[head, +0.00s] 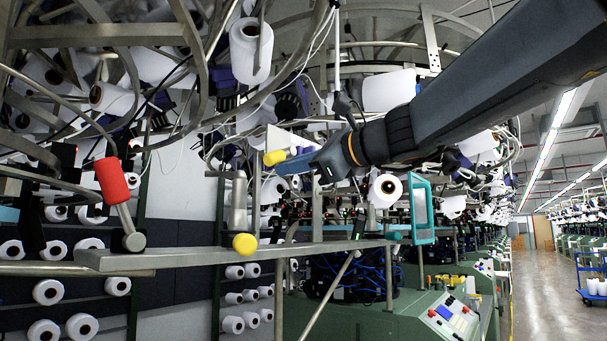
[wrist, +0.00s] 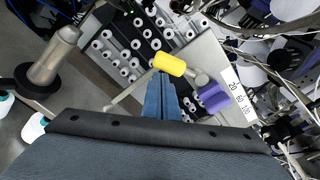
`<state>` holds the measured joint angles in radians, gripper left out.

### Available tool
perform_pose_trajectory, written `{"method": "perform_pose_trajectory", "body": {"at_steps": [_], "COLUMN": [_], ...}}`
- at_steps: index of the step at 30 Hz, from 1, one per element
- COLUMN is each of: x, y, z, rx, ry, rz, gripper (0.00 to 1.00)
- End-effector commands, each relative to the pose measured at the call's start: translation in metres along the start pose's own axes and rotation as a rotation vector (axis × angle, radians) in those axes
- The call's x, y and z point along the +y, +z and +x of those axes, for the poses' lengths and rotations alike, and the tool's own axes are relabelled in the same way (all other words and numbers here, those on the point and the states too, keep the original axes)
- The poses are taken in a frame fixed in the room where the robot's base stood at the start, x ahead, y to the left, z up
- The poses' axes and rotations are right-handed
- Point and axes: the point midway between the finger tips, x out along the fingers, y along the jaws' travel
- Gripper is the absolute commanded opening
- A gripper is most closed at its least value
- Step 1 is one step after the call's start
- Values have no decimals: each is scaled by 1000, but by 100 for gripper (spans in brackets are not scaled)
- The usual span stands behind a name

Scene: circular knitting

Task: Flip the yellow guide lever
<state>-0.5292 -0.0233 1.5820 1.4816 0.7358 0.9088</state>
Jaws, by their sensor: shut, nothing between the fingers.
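The yellow guide lever shows as a yellow cylindrical handle (head: 274,157) just off my gripper's tip in the head view. In the wrist view the yellow handle (wrist: 169,64) lies slantwise just beyond the fingertips, with a metal pivot at its right on a grey plate. My gripper (head: 281,167) reaches in from the right, its blue fingers pressed together and empty. In the wrist view the gripper (wrist: 158,82) points at the handle's lower left side. I cannot tell whether the fingertips touch it.
A purple block (wrist: 213,97) and a scale label (wrist: 240,92) sit right of the lever. A red-handled lever (head: 112,180) and a round yellow knob (head: 244,244) are on or by a metal shelf (head: 200,260). Yarn cones and frame tubes crowd around; the aisle (head: 545,270) is clear.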

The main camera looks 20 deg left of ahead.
Motion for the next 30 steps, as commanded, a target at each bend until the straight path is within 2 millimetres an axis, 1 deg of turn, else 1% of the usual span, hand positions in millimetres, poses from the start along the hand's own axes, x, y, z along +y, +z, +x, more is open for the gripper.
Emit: {"method": "perform_pose_trajectory", "body": {"at_steps": [12, 30], "x": [0, 1], "y": [10, 11], "z": [0, -1], "rx": [0, -4], "ry": [0, 0], "rz": [-1, -2], "gripper": [0, 0]}}
